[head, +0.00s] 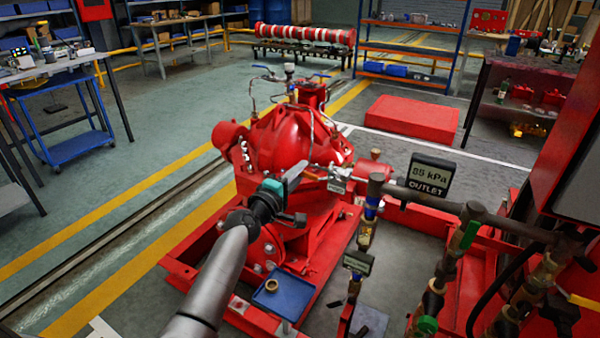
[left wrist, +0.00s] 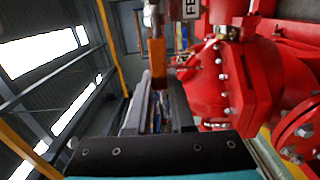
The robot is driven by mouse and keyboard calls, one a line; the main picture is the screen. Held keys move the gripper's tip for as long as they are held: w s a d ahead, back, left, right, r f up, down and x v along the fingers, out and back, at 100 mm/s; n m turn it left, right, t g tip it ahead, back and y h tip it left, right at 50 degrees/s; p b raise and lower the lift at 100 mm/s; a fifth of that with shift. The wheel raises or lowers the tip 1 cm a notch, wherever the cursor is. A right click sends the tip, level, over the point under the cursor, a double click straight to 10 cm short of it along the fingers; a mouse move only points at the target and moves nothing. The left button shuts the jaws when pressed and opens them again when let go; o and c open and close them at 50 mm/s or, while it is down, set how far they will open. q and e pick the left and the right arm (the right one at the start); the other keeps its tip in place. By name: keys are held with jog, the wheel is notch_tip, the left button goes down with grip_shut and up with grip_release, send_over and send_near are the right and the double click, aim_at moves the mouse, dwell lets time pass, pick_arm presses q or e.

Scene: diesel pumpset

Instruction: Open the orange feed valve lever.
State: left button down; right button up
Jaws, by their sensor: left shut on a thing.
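The orange feed valve lever (left wrist: 157,60) shows in the left wrist view as an upright orange bar running in between my fingers. My left gripper (left wrist: 158,85) is shut on it, one dark finger on each side. A white tag with partly visible letters "FE" (left wrist: 188,8) is by the lever's far end. My right gripper is not in view.
A blue tray (head: 284,298) holding a ring is below. Open floor lies to the left, beyond the red base frame (head: 190,278).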

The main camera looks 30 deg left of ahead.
pick_arm(q)
jog(key=shift+a+f+n, duration=0.3)
jog(key=shift+a+f, duration=0.2)
jog(key=shift+a, duration=0.05)
jog(key=c, duration=1)
grip_release()
jog(key=shift+s+a, duration=0.1)
jog(key=shift+s, duration=0.15)
jog(key=shift+o, duration=1.1)
jog(key=shift+w+d, duration=0.1)
jog(key=shift+d, duration=0.15)
jog(key=s+a, duration=0.1)
jog(key=s, duration=1.4)
jog(key=shift+s+p, duration=0.3)
